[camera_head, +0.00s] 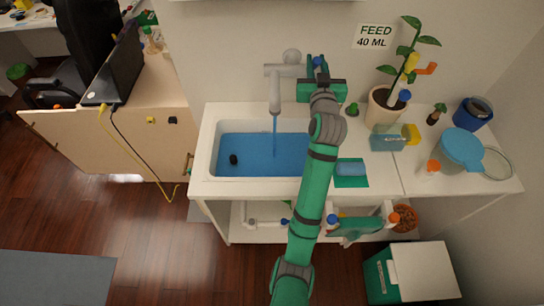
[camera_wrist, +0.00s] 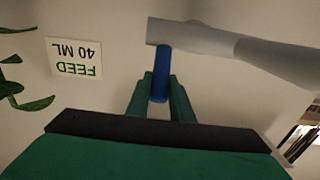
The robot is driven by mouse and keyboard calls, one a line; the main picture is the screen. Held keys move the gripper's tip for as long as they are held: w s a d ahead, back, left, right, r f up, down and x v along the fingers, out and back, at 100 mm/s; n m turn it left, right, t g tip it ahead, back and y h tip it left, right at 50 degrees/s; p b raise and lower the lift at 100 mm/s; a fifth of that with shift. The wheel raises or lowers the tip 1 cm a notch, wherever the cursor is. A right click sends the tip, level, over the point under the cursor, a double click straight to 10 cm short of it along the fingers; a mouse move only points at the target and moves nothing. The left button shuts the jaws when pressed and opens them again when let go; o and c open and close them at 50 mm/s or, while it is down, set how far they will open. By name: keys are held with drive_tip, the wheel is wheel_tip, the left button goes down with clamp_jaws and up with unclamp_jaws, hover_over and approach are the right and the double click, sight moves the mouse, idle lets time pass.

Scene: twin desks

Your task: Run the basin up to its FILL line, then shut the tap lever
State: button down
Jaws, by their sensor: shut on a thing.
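The white basin (camera_head: 212,160) stands in the counter and holds blue water (camera_head: 262,150). A thin blue stream (camera_head: 275,135) runs from the grey tap (camera_head: 275,92) into it. I cannot make out a FILL line at this size. The blue tap lever (camera_wrist: 161,70) sticks out from the grey tap body (camera_wrist: 200,38) in the wrist view. My gripper (camera_wrist: 160,88) is shut on the lever, one green finger on each side. In the head view my gripper (camera_head: 318,70) is at the tap's right end and my arm crosses the basin's right edge.
A small dark oval thing (camera_head: 233,159) is in the basin. A blue sponge (camera_head: 350,169) lies on a green cloth right of it. A potted plant (camera_head: 384,108) stands near the wall under a "FEED 40 ML" sign (camera_head: 374,36). A blue-lidded jug (camera_head: 461,148) is further right.

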drive_tip(key=shift+w+f, duration=0.1)
idle(0.8)
drive_tip(key=shift+w+r, duration=0.65)
drive_tip(key=shift+w, duration=0.15)
drive_tip(key=shift+w+r, duration=0.25)
drive_tip(key=shift+w, duration=0.25)
drive_tip(key=shift+w+r, duration=0.2)
drive_tip(key=shift+w, duration=0.3)
drive_tip(key=shift+r, duration=0.3)
idle(1.8)
drive_tip(key=shift+s, duration=0.25)
drive_tip(key=shift+f, duration=0.45)
idle(2.5)
